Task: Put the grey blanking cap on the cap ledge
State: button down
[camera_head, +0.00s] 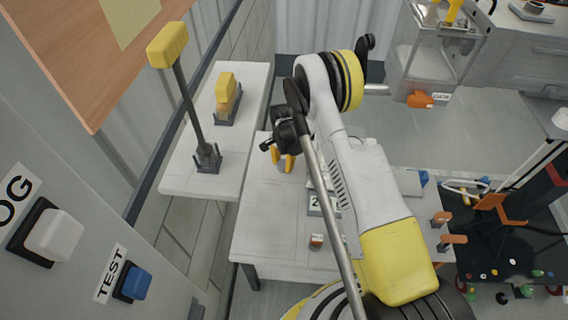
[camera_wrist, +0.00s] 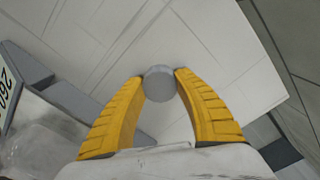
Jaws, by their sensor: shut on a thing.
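The grey blanking cap (camera_wrist: 159,86) is a small round disc between the two yellow fingertips of my gripper (camera_wrist: 162,74) in the wrist view. My gripper is shut on it, with a fingertip at each side. A pale tabletop shows beyond the cap; the gap to it is hard to judge. In the head view my gripper (camera_head: 285,162) is over the back left part of the white table (camera_head: 270,235), and the cap cannot be made out there. I cannot tell for certain which surface is the cap ledge.
A grey strip (camera_wrist: 72,103) and a numbered sign (camera_wrist: 8,88) are at the left in the wrist view. A raised white shelf (camera_head: 180,180) left of my gripper bears a tall yellow-topped lever (camera_head: 185,95) and a yellow block (camera_head: 227,90). A small orange-brown item (camera_head: 316,241) is on the table.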

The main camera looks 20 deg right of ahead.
jog(key=shift+f, duration=0.15)
jog(key=c, duration=1)
grip_release()
